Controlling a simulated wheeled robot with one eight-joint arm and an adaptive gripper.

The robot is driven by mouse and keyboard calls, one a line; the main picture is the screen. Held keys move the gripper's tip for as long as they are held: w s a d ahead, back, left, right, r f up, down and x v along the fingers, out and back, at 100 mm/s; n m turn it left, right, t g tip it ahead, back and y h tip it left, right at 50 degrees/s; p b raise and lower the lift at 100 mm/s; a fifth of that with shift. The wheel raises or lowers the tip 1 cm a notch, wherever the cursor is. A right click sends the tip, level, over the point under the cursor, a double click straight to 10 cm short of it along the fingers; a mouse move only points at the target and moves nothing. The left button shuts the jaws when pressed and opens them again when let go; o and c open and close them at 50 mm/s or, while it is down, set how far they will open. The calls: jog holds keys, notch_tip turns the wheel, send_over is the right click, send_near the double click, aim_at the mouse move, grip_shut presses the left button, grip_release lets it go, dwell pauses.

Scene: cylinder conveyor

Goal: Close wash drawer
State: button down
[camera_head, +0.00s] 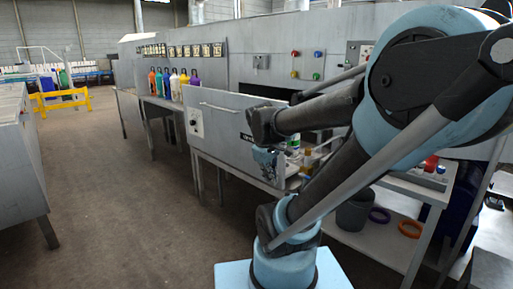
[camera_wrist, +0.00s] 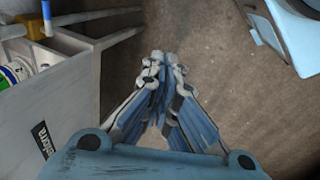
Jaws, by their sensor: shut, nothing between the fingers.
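The wash drawer is a grey metal drawer whose front panel (camera_head: 225,128) has a long handle and a dial. It stands pulled out from the machine, with several small items visible in its open inside. In the wrist view, part of the drawer (camera_wrist: 75,85) with dark lettering is at the left. My gripper (camera_head: 267,165) hangs by the right end of the panel in the head view. In the wrist view, my gripper (camera_wrist: 165,62) has its blue-grey fingers together, empty, over the floor and beside the drawer. Whether it touches the drawer is unclear.
Several coloured bottles (camera_head: 175,85) stand on a ledge behind the drawer. A grey bucket (camera_head: 353,212) and an orange ring (camera_head: 410,228) sit on a low shelf at right. A grey cabinet (camera_head: 22,150) stands at left. The floor (camera_head: 120,190) between is clear.

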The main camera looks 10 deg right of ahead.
jog(key=w+a+r+n+t+h, duration=0.1)
jog(key=w+a+r+n+h, duration=0.1)
jog(key=w+n, duration=0.6)
jog(key=w+a+r+n+t+h, duration=0.15)
jog(key=w+n, duration=0.25)
jog(key=w, duration=0.7)
jog(key=w+a+r+n+h, duration=0.25)
jog(key=w+n, duration=0.35)
jog(key=w, duration=0.4)
jog(key=r+x, duration=0.1)
jog(key=x, duration=1.2)
jog(key=shift+w+d+y, duration=0.25)
jog(key=shift+w+y, duration=0.15)
jog(key=shift+w, duration=0.05)
jog(key=shift+w+f, duration=0.1)
